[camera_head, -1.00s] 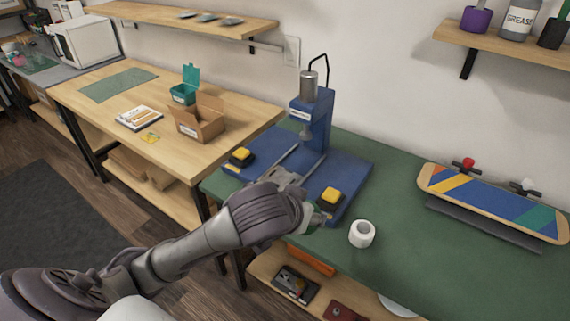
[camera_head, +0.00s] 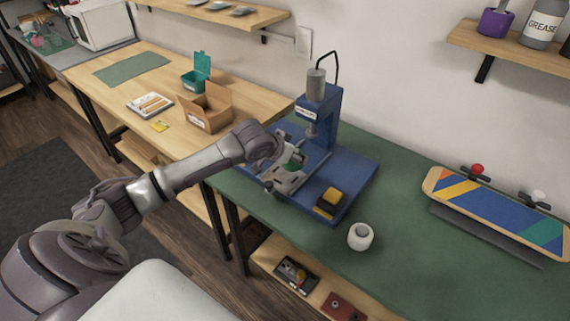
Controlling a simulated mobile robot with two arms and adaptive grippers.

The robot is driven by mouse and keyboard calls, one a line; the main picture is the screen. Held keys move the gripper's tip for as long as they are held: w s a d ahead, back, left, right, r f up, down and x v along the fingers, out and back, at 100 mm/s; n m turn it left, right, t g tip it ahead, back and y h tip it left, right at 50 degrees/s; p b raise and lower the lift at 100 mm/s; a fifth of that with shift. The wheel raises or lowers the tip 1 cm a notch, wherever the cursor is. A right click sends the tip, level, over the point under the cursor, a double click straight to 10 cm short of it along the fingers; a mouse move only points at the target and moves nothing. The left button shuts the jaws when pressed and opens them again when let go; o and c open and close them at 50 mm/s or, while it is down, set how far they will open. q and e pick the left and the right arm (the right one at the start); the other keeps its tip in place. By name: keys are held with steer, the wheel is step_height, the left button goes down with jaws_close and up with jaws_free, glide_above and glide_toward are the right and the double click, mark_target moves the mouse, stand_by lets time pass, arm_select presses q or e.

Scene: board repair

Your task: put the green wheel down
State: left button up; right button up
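The green wheel (camera_head: 294,161) shows as a small green patch at the end of my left arm, over the grey metal fixture (camera_head: 285,181) of the blue press (camera_head: 345,183). My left gripper (camera_head: 291,154) is at the wheel and appears shut on it. The fingers are small and partly hidden by the wrist. I cannot tell whether the wheel touches the fixture. My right gripper is not in view.
A white wheel (camera_head: 361,237) stands on the green worktop (camera_head: 420,270), right of the press. A yellow-topped button box (camera_head: 331,201) sits on the press base. A striped skateboard deck (camera_head: 495,208) is at the right. The worktop's front right is clear.

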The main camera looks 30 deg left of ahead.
arm_select(q)
steer(key=a, duration=0.1)
steer(key=f, duration=0.1)
steer(key=a, duration=0.1)
steer(key=shift+w+a+f, duration=0.25)
steer(key=shift+a+f, duration=0.1)
steer(key=shift+f, duration=2)
steer(key=shift+f, duration=0.1)
steer(key=o, duration=1.3)
